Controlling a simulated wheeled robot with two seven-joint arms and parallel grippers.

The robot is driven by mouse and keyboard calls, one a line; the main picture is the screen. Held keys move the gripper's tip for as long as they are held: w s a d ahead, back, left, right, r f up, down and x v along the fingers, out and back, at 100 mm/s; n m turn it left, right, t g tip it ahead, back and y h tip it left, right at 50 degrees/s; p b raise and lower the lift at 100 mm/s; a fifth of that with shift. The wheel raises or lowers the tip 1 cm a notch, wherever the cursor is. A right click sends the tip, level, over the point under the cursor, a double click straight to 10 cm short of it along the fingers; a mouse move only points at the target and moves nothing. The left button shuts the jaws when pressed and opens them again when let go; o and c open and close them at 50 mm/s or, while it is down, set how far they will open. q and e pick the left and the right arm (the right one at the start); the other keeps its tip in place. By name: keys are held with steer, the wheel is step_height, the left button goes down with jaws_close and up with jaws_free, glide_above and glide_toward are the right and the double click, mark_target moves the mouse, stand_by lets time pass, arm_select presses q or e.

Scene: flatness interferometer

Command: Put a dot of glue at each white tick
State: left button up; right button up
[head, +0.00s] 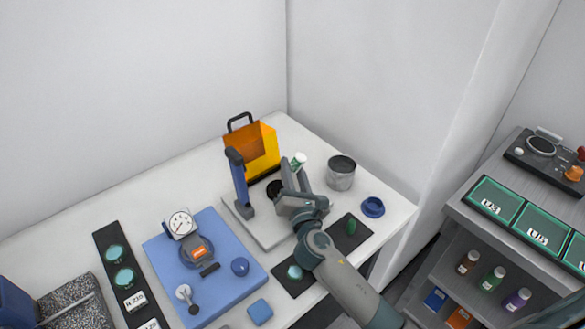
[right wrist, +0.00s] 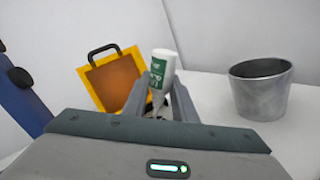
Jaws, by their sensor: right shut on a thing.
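My right gripper (head: 291,176) is shut on a white glue bottle (head: 299,160) with a green label. In the right wrist view the bottle (right wrist: 163,66) stands between the fingers, its wide end up and its narrow end down. The gripper is over the grey base plate (head: 262,232) of a stand with a blue post (head: 238,180). A black round part (head: 274,189) on the stand is partly hidden by the gripper. I cannot make out white ticks, and the bottle's tip is too small to judge contact. My left gripper is not in view.
An orange shield (head: 262,150) with a black handle stands behind the stand. A metal cup (head: 340,174) and a blue ring-shaped dish (head: 373,207) are to the right. A blue plate (head: 222,279) with a dial gauge (head: 180,223) is to the left. Dark mats lie near my arm.

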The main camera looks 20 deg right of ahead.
steer(key=shift+f, duration=0.45)
stand_by(0.8)
stand_by(1.2)
steer(key=shift+r+p, duration=1.65)
steer(key=shift+r, duration=0.15)
